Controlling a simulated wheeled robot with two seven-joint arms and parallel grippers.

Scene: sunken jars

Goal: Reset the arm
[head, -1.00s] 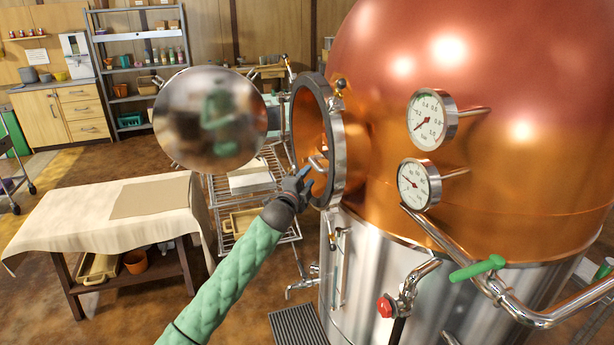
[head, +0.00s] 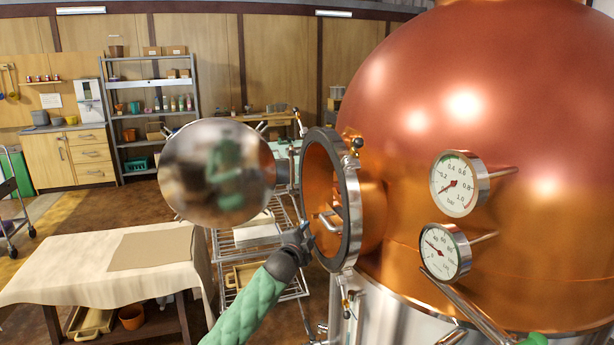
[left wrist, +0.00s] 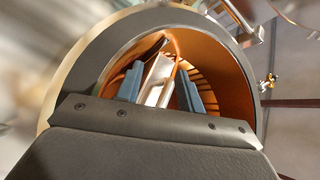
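My left arm, in a green quilted sleeve, comes up from the bottom of the head view. My left gripper (head: 305,231) is just in front of the round open hatch (head: 350,258) of the copper still. In the left wrist view its two blue-grey fingers (left wrist: 160,88) stand apart, facing into the copper-lined opening. A silver metal handle (head: 329,221) inside the opening appears between the fingers in the wrist view (left wrist: 157,82); I see no clear grip on it. My right gripper is not in view.
The round hatch door (head: 217,172) stands swung open, left of the opening and above my arm. The copper still (head: 420,120) with two gauges fills the right. A wire rack (head: 262,262) stands behind my gripper. A cloth-covered table (head: 60,265) is at left.

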